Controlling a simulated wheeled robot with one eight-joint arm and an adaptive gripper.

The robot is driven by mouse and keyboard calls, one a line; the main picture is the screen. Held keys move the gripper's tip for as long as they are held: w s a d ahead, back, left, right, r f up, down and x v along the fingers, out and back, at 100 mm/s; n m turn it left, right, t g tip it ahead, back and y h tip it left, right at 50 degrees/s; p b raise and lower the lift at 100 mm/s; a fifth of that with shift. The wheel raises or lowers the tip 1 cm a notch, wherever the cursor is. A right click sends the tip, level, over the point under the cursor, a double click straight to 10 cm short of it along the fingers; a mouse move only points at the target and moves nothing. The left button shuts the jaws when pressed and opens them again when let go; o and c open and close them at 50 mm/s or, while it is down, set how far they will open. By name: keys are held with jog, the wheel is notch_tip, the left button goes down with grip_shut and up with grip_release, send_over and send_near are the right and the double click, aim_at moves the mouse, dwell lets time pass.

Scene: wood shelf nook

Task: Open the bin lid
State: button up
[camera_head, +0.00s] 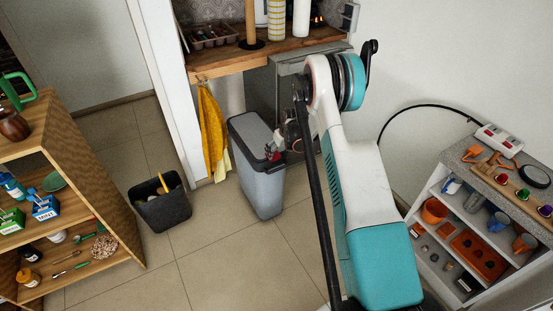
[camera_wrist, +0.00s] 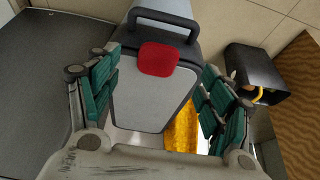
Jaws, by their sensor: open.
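The bin (camera_head: 262,188) is a tall grey container standing on the tiled floor beside the counter. Its lid (camera_head: 248,132) is light grey with a dark rim and looks closed. In the wrist view the lid (camera_wrist: 150,98) fills the middle, with a red tab (camera_wrist: 159,59) near one end and a dark bar handle (camera_wrist: 166,16) beyond it. My gripper (camera_head: 277,150) is over the right side of the bin in the head view, partly hidden by my arm. In the wrist view my gripper (camera_wrist: 160,95) is open, its green-padded fingers on either side of the lid, holding nothing.
A yellow towel (camera_head: 212,130) hangs left of the bin under the wooden counter (camera_head: 235,66). A small dark basket (camera_head: 160,208) stands on the floor to the left. A wooden shelf (camera_head: 110,200) is at far left, a grey-topped shelf unit (camera_head: 470,180) at right. Front floor is clear.

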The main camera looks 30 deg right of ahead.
aim_at(276, 157)
jog(key=b+x, duration=0.2)
jog(key=x, duration=0.4)
jog(key=shift+w+f, duration=0.2)
jog(key=shift+f, duration=0.15)
